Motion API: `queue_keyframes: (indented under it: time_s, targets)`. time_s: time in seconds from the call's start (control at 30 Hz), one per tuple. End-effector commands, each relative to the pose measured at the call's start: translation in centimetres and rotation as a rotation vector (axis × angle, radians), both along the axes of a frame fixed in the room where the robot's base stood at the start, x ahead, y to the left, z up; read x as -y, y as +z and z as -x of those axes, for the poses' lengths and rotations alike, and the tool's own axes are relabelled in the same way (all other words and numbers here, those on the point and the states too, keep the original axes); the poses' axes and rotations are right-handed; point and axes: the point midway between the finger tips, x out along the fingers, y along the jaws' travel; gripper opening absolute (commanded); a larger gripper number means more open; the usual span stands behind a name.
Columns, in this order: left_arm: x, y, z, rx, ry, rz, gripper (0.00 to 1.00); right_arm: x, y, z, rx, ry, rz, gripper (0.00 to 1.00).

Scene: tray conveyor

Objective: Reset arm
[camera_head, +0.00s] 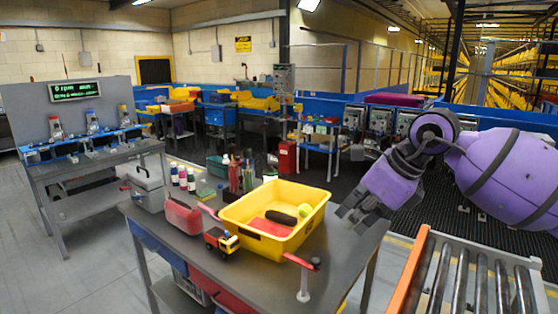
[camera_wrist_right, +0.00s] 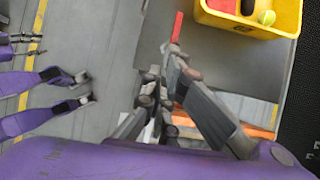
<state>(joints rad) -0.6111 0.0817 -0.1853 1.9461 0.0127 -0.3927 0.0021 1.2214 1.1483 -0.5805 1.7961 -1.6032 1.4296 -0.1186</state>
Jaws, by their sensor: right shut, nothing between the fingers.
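My right gripper (camera_head: 352,217) is over the right end of the grey table (camera_head: 352,250), to the right of the yellow tote. Its fingers are shut and empty. In the right wrist view the closed fingers (camera_wrist_right: 170,62) lie close together, near a red bar at the table's edge. How high they are above the table is hard to tell. My purple right arm comes in from the right. My left gripper does not show in the head view.
The yellow tote (camera_head: 232,217) holds a red item, a dark item and a yellow-green ball. A toy truck (camera_head: 221,241) and red container (camera_head: 183,217) sit left. A roller conveyor (camera_head: 420,275) is at right.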

Motion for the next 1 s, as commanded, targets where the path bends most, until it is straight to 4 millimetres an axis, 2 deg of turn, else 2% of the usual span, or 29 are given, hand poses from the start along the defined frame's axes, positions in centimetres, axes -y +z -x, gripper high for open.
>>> queue_keyframes:
  time_s: [0.03,0.2,0.33,0.4,0.47,0.57,0.67,0.77,0.83,0.93,1.0]
  targets:
    - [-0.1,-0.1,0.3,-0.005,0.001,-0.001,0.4,-1.8,-2.1,0.8,-0.045,0.018,-0.072,0.0]
    - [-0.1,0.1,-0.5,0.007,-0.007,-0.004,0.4,-8.9,-7.4,4.8,-0.229,0.046,-0.404,0.0]
    - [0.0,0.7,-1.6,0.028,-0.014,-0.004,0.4,-13.9,-9.9,8.3,-0.418,-0.02,-0.761,0.0]
    - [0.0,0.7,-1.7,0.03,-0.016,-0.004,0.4,-15.6,-10.5,9.5,-0.523,-0.098,-0.968,0.0]
    - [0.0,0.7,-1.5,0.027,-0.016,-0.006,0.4,-16.3,-10.9,10.0,-0.612,-0.19,-1.144,0.0]
    - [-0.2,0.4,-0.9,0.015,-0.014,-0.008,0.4,-15.8,-12.2,10.0,-0.75,-0.394,-1.422,0.0]
    - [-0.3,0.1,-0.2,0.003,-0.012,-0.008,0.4,-13.5,-14.8,9.6,-0.875,-0.655,-1.68,0.0]
    - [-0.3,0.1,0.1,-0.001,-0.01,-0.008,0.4,-9.8,-19.4,9.7,-0.979,-0.97,-1.905,0.0]
    - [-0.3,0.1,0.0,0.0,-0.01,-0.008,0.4,-6.8,-23.6,10.6,-1.038,-1.222,-2.04,0.0]
    - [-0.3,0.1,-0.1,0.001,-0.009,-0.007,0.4,-3.1,-29.7,13.2,-1.097,-1.569,-2.176,0.0]
    - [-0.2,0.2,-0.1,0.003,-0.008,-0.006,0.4,-0.9,-33.9,15.8,-1.124,-1.803,-2.239,0.0]
